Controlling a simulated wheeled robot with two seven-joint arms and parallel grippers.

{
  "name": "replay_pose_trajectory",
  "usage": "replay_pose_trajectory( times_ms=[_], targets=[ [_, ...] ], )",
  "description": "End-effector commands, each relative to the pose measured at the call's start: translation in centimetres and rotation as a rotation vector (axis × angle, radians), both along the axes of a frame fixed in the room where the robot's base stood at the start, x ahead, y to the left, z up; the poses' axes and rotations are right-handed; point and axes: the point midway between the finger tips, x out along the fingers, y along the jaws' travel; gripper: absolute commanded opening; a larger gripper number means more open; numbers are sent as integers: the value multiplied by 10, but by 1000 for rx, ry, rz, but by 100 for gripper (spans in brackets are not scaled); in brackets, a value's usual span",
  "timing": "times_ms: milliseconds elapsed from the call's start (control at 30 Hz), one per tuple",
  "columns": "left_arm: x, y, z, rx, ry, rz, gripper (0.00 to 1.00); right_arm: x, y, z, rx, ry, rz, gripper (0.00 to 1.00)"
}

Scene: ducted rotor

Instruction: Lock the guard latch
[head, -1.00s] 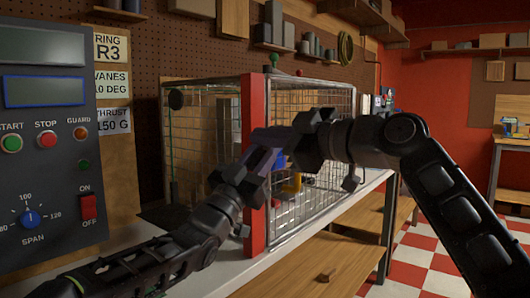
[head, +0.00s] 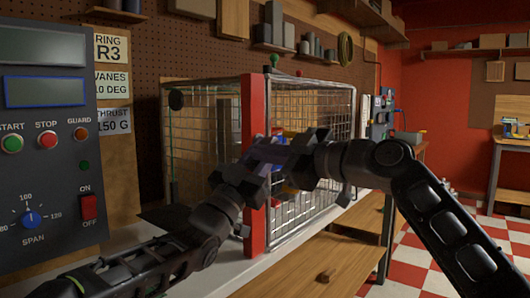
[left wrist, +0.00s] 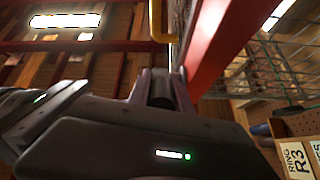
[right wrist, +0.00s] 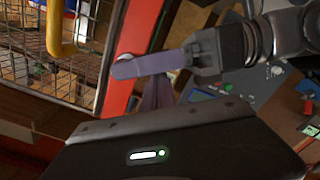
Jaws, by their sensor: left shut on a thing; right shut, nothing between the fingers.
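The guard is a wire mesh cage (head: 318,110) with a red upright post (head: 254,112) at its near edge. A yellow handle shows on the mesh in the right wrist view (right wrist: 58,30) and the left wrist view (left wrist: 158,22). My left gripper (head: 262,155) is at the post, shut on a small dark part (left wrist: 158,90). In the right wrist view a pale round knob (right wrist: 125,58) on the post lies at its fingertip. My right gripper (right wrist: 156,92) is shut and empty, close beside the left gripper. The latch itself is mostly hidden by the grippers.
A control panel (head: 45,130) with buttons and a dial stands close at the left. The cage rests on a pale bench top (head: 235,268). Shelves hang above, and checkered floor (head: 405,265) is open at the right.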

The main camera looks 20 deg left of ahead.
Motion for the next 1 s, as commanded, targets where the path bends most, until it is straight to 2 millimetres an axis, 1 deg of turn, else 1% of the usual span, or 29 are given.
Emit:
replay_pose_trajectory(
  times_ms=[33,200,233,300,333,600,733,867,1000],
  targets=[
    [0,-1,-2,2,3,-1,0,6,-1,-10,-16,7,-6,0],
    [0,-1,-2,1,1,-1,0,8,-1,-13,-22,8,-9,0],
    [0,-1,-2,1,1,-1,27,8,-1,-14,-22,9,-10,0],
    [-1,-1,-1,2,0,-1,33,8,-2,-14,-23,9,-10,0],
    [-1,-1,-1,1,-2,-1,34,8,-2,-14,-23,9,-10,0],
    [-3,-1,4,-1,-11,-3,34,8,-1,-13,-22,9,-10,0],
    [-7,0,3,-1,-13,-4,34,9,-1,-13,-22,9,-11,0],
    [-16,4,-4,0,-12,-3,34,10,-2,-13,-22,8,-14,0],
    [-30,11,-17,1,-10,0,34,11,-4,-13,-20,6,-19,0]
  ],
)
